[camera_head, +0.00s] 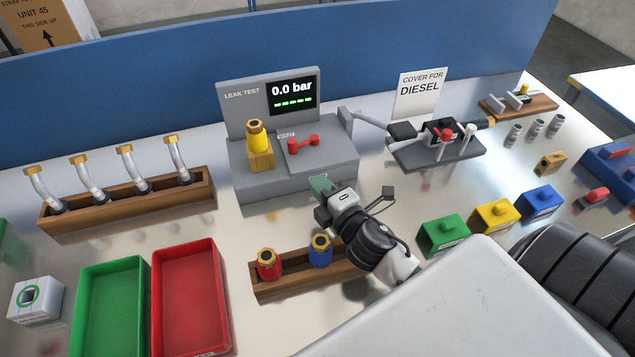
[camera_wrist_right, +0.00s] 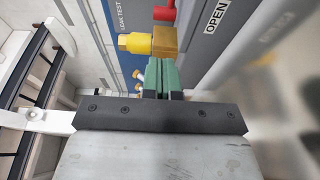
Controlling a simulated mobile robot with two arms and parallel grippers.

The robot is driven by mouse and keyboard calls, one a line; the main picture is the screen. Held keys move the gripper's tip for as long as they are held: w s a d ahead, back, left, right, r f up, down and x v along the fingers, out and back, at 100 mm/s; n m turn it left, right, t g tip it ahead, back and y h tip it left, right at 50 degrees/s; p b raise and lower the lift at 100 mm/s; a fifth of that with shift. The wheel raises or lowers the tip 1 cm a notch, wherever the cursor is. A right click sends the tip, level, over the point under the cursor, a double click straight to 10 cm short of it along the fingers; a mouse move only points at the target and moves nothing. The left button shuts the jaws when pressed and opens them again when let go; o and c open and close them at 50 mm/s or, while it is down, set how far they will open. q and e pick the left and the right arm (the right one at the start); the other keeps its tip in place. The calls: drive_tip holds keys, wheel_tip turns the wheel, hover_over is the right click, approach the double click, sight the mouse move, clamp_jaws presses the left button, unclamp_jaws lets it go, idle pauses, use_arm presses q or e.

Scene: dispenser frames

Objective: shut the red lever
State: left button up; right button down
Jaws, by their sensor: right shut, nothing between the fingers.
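A red lever (camera_head: 303,143) with two knobs lies on the grey leak test unit (camera_head: 245,165), right of a yellow fitting with a brass top (camera_head: 257,145). Part of the red lever (camera_wrist_right: 165,12) shows at the top of the right wrist view, beside a label reading OPEN (camera_wrist_right: 216,16). My right gripper (camera_head: 319,186) has green fingertips and is at the front of the unit, below the lever in the head view. Its fingers (camera_wrist_right: 161,75) are closed together and empty, and appear apart from the lever. My left gripper is not in view.
The display (camera_head: 292,92) reads 0.0 bar. A wooden rack (camera_head: 260,290) with red and blue fittings stands in front, near my right arm. A clamp fixture (camera_head: 440,150) with another red handle stands to the right. Green (camera_head: 85,285) and red (camera_head: 190,290) trays are front left.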

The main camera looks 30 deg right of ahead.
sight(289, 145)
drive_tip(key=w+p, duration=0.3)
drive_tip(key=w, duration=0.2)
drive_tip(key=w+p, duration=0.3)
drive_tip(key=w, duration=0.2)
drive_tip(key=shift+w+a+r, duration=0.15)
drive_tip(key=shift+w, duration=0.1)
drive_tip(key=shift+w+f+m+h+b, duration=0.25)
drive_tip(key=shift+w+m+h+b, duration=0.2)
drive_tip(key=shift+b, duration=0.55)
drive_tip(key=shift+w+r+m+h+b, duration=0.15)
drive_tip(key=shift+r+m+h+b, duration=0.15)
drive_tip(key=shift+h+b, duration=0.35)
drive_tip(key=shift+r, duration=0.2)
